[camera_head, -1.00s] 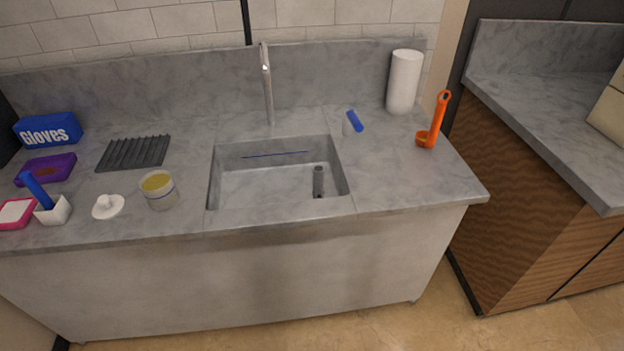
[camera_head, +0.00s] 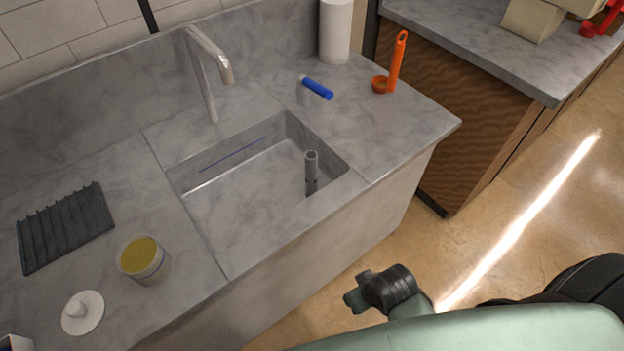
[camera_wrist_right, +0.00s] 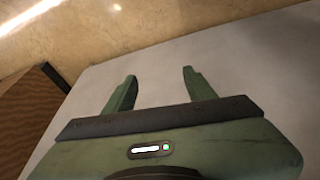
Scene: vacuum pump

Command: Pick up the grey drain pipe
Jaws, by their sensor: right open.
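The grey drain pipe (camera_head: 311,168) stands upright in the right part of the sink (camera_head: 235,205), with its open top end showing. My right arm comes in at the bottom right of the head view. In the right wrist view my right gripper (camera_wrist_right: 159,88) is open and empty, its two green fingers apart in front of the pale cabinet front. It is away from the pipe, which does not show in that view. My left gripper is not in view.
A tap (camera_head: 207,75) rises behind the sink. A blue-handled brush (camera_head: 316,88), an orange scoop (camera_head: 396,65) and a paper roll (camera_head: 335,30) are to the right. A yellow-topped jar (camera_head: 143,258), a white lid (camera_head: 82,312) and a dark rack (camera_head: 65,228) are left.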

